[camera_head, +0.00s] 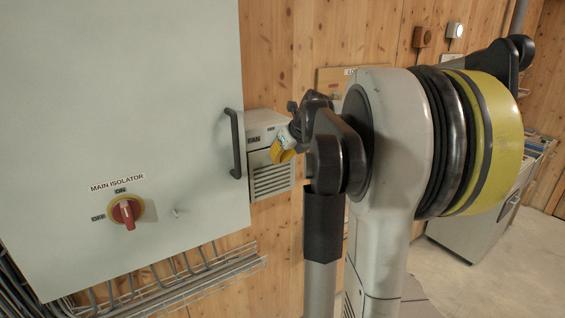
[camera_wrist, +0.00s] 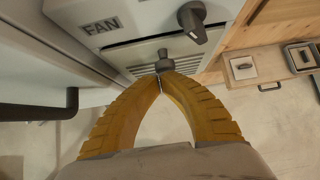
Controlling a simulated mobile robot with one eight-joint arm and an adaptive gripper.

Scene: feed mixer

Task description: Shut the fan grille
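The fan unit (camera_head: 262,133) is a pale box labelled FAN, beside the large grey cabinet in the head view. Its slatted fan grille (camera_head: 271,181) is on the lower front. I cannot tell whether the grille sits fully flush. In the wrist view the grille (camera_wrist: 140,66) shows at a steep angle, with a small grey knob (camera_wrist: 164,62) on it. My gripper (camera_wrist: 161,82) has yellow fingers whose tips meet right at this knob; contact is unclear. It also shows in the head view (camera_head: 281,152), in front of the unit; the fingers hide part of it.
The cabinet door has a black bar handle (camera_head: 236,144) close left of the fan unit and a red isolator switch (camera_head: 126,211). A dark rotary knob (camera_wrist: 192,20) sits above the grille. A wire cable tray (camera_head: 165,285) runs below the cabinet. Open floor lies right.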

